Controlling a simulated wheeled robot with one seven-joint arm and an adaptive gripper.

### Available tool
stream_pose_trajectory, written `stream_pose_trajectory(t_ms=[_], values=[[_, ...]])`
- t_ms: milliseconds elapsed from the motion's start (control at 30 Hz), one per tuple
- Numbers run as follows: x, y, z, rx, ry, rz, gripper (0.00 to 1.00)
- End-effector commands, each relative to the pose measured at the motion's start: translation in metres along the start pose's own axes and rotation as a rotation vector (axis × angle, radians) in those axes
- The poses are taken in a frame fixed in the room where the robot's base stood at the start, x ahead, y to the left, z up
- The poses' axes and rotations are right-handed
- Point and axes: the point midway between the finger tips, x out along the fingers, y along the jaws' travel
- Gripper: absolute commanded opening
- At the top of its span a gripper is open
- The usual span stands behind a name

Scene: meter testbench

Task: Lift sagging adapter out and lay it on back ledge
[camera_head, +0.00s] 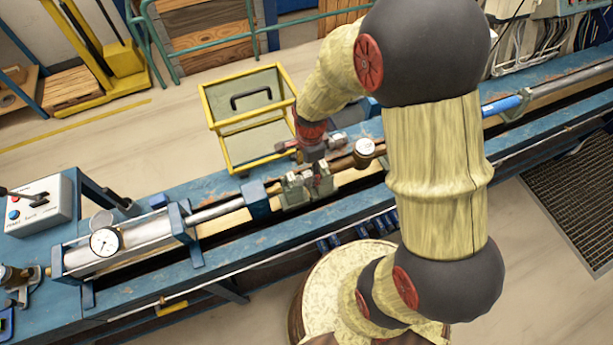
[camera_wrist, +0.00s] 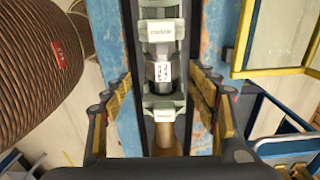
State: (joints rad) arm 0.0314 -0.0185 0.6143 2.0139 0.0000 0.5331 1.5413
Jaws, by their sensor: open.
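The holder blocks also show in the head view (camera_head: 293,191), where my gripper largely hides the adapter. I cannot tell how far it sags. My gripper (camera_head: 318,182) points down over the holders. In the wrist view its fingers (camera_wrist: 162,108) are spread wide on both sides of the bench channel, with nothing between the tips. The blue back ledge (camera_head: 212,186) runs along the bench's far side; it is the right-hand strip in the wrist view (camera_wrist: 214,40).
A yellow-framed cart (camera_head: 243,120) stands just behind the bench. A round gauge (camera_head: 365,147) sits right of my gripper, and another gauge (camera_head: 104,242) is at the left on a cylinder. A brass-coloured pipe (camera_wrist: 166,138) continues below the near holder in the wrist view.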

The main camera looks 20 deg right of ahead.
Motion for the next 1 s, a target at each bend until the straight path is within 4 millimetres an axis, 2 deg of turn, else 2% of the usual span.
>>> stream_pose_trajectory(t_ms=[200, 367, 633, 1000], values=[[0.030, -0.004, 0.003, -0.002, 0.000, 0.004, 0.59], [0.046, -0.004, 0.003, -0.002, 0.000, 0.001, 0.59], [0.049, -0.005, 0.003, -0.002, 0.000, -0.001, 0.59], [0.049, -0.004, 0.003, -0.002, 0.000, 0.000, 0.39]])
